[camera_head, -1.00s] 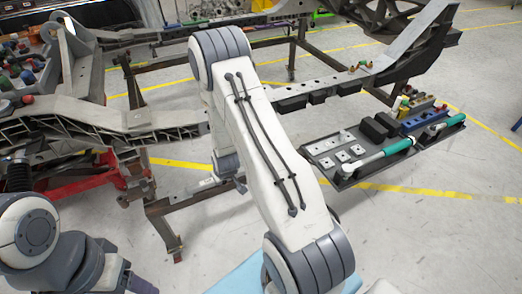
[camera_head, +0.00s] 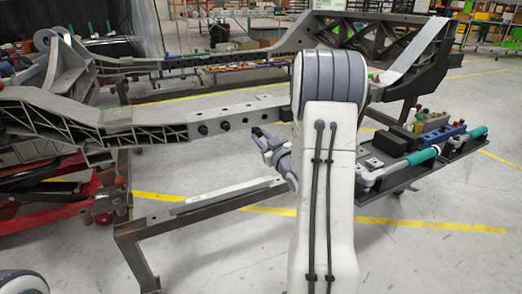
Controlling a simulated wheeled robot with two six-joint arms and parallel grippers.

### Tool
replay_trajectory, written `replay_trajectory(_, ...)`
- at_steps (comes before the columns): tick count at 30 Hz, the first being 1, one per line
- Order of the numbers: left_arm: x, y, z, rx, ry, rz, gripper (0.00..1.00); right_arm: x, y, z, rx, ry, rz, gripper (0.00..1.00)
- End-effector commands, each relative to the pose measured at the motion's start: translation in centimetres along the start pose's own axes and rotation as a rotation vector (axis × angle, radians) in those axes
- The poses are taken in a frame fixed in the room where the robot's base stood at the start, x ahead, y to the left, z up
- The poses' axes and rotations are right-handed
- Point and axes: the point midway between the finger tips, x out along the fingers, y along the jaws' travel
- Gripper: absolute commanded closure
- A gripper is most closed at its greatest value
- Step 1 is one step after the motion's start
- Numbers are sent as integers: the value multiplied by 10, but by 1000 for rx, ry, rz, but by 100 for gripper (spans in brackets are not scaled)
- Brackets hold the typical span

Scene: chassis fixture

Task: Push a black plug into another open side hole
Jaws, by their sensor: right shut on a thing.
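A grey chassis beam (camera_head: 165,128) runs across the left and middle, its side facing me. Dark round spots, plugs or open holes, line that side (camera_head: 203,129), (camera_head: 225,125); at this size I cannot tell which are filled. My right gripper (camera_head: 261,136) shows beyond my arm, pointing left and up at the beam's side, near its right-hand holes. It is shut on a small dark thing at its tips, taken as a black plug; little of it shows. I cannot tell whether it touches the beam. My left gripper is out of view.
A dark tray (camera_head: 400,183) at right carries black blocks (camera_head: 389,143), a blue block (camera_head: 446,134) and green-handled tools (camera_head: 423,156). Floor is clear at lower right.

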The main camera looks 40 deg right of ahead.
Motion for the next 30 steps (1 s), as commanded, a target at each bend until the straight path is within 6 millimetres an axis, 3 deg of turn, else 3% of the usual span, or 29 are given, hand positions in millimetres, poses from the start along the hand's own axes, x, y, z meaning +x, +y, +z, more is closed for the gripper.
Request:
replay_trajectory(18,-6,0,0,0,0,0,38,46,1,-2,-1,3,0,100)
replay_trajectory(30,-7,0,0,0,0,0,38,57,1,-1,0,2,1,100)
